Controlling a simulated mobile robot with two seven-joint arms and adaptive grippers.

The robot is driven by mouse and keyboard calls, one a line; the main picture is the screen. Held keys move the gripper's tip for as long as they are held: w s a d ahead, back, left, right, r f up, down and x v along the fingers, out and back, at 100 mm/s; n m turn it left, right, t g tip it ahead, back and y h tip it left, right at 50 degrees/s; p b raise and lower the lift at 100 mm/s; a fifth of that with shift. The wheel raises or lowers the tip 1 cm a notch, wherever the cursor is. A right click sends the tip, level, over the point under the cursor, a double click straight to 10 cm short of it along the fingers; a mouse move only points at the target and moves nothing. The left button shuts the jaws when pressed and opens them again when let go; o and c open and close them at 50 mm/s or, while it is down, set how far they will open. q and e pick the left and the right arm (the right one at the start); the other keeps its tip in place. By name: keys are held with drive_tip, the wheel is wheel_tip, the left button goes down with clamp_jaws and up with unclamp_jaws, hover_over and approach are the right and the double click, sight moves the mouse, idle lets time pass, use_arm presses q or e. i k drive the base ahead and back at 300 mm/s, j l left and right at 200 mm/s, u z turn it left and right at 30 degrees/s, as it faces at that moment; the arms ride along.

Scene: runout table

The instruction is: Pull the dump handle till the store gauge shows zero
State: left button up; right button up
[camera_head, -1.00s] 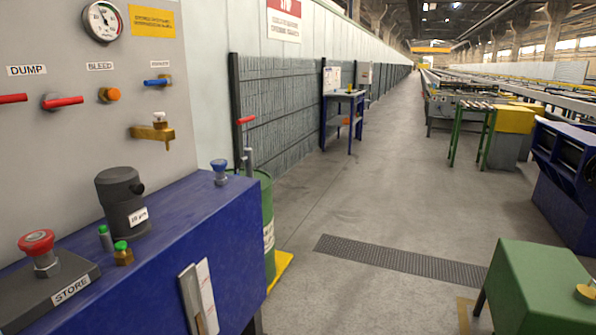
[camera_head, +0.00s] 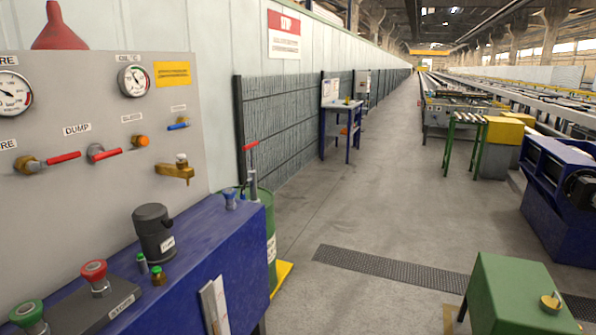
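The dump handle (camera_head: 104,154) is a red lever on the grey panel (camera_head: 60,110), under the DUMP label (camera_head: 77,129). It points right and slightly up. Another red lever (camera_head: 62,158) on a brass valve sits left of it. A round gauge (camera_head: 12,93) is cut by the left edge; its label shows only "RE", so I cannot tell whether it is the store gauge. A second gauge (camera_head: 134,81) stands upper right with its own needle. Neither of my grippers shows in the head view.
A blue bench (camera_head: 225,250) below the panel carries a black cylinder (camera_head: 155,231), a red knob (camera_head: 94,275) and a green knob (camera_head: 27,315). A green drum (camera_head: 267,225) stands beside it. A green box (camera_head: 515,295) is at lower right. The floor between is clear.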

sight(102, 155)
drive_tip(key=u, duration=1.4)
